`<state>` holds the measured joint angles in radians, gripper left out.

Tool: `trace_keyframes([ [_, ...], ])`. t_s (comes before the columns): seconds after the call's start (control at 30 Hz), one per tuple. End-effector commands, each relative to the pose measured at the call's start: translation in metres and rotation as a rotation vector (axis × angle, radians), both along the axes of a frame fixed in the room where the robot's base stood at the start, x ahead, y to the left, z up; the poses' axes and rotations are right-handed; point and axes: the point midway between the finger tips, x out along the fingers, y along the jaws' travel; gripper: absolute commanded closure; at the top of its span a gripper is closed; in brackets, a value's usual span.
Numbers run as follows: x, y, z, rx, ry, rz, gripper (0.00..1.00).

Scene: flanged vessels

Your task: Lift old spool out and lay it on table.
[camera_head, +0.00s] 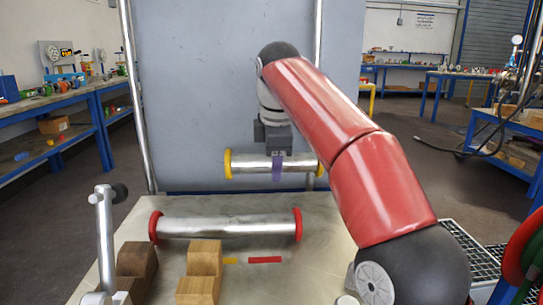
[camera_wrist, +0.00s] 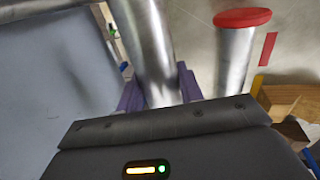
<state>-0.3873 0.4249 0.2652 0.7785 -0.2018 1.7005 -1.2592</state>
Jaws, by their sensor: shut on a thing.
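A silver spool with yellow end flanges (camera_head: 248,167) is held level in front of the grey panel, above the table's far edge. My gripper (camera_head: 278,168) is shut around its middle from above, with purple fingers. In the wrist view the held spool's bare tube (camera_wrist: 148,45) runs between the fingers (camera_wrist: 160,92), and its flanges are not clear there. A second silver spool with red end flanges (camera_head: 225,226) lies across the table (camera_head: 320,270), nearer and below. One red flange end also shows in the wrist view (camera_wrist: 243,18). No label shows which spool is old.
Wooden blocks (camera_head: 137,262) (camera_head: 205,258) stand at the table's front left, beside a metal post with a handle (camera_head: 105,240). Red (camera_head: 264,260) and yellow (camera_head: 230,261) strips mark the tabletop. The grey panel (camera_head: 220,80) rises behind. The table's right part is mostly bare.

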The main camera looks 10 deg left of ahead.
Motion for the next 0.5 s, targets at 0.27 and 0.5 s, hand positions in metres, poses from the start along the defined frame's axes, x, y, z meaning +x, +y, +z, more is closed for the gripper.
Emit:
trace_keyframes([
  [0.27,0.000,-0.001,0.002,0.002,-0.003,0.000,1.00],
  [0.5,0.001,-0.004,-0.008,0.003,-0.002,0.001,1.00],
])
